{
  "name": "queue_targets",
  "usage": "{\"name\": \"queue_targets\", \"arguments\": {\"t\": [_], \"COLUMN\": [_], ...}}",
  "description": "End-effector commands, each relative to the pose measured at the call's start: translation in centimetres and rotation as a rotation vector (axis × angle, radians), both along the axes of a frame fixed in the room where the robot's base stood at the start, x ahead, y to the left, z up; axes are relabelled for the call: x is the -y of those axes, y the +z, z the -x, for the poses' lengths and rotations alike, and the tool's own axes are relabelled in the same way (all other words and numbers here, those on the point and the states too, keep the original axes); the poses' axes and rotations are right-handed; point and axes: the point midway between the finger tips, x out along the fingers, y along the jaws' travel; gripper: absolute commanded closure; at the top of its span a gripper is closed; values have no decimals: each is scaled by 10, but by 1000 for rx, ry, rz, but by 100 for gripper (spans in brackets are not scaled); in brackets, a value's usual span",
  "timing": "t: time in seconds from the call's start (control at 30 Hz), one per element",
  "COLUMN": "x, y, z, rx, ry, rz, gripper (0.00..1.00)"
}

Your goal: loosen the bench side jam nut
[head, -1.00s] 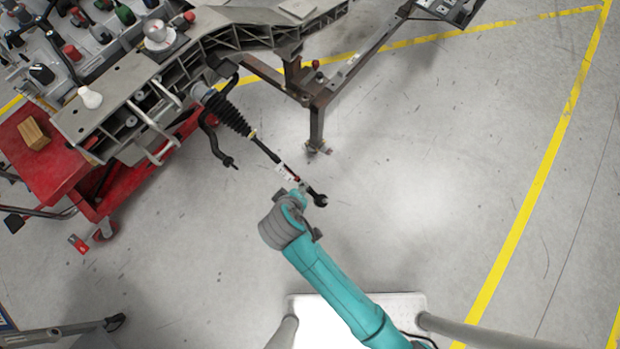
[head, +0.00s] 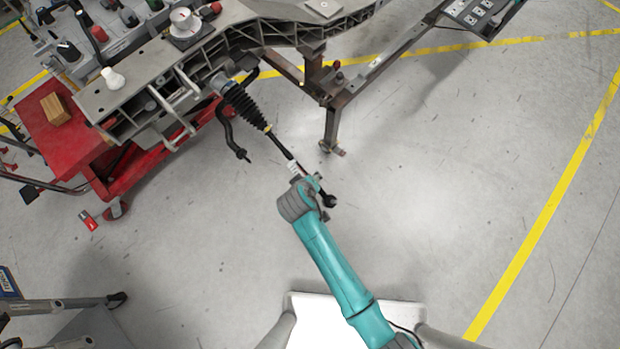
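A steering tie rod (head: 278,144) sticks out of the chassis fixture, down and to the right, behind a black ribbed boot (head: 245,106). It ends in a black rod end (head: 329,201). The jam nut is too small to make out, and my wrist partly covers the rod just before the rod end. My gripper (head: 309,184) is at this outer stretch of the rod, overlapping it in the picture. I cannot tell whether it touches the rod or whether its fingers are open.
The grey chassis fixture (head: 150,65) stands at the upper left, with a rusty brown stand leg (head: 331,125) near the rod. A black bent bar (head: 228,130) hangs left of the boot. A red cart (head: 55,135) is at the left. The floor at the right is clear.

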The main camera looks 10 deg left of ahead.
Motion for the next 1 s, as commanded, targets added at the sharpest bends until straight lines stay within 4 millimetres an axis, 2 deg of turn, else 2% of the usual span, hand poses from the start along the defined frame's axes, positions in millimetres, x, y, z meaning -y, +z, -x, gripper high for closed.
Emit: {"name": "queue_targets", "arguments": {"t": [0.27, 0.47, 1.0], "x": [0, 0, 3], "y": [-1, -1, 1], "z": [-1, -1, -3], "rx": [0, 0, -78], "ry": [0, 0, 42], "rz": [0, 0, -66], "gripper": [49, 99, 100]}}
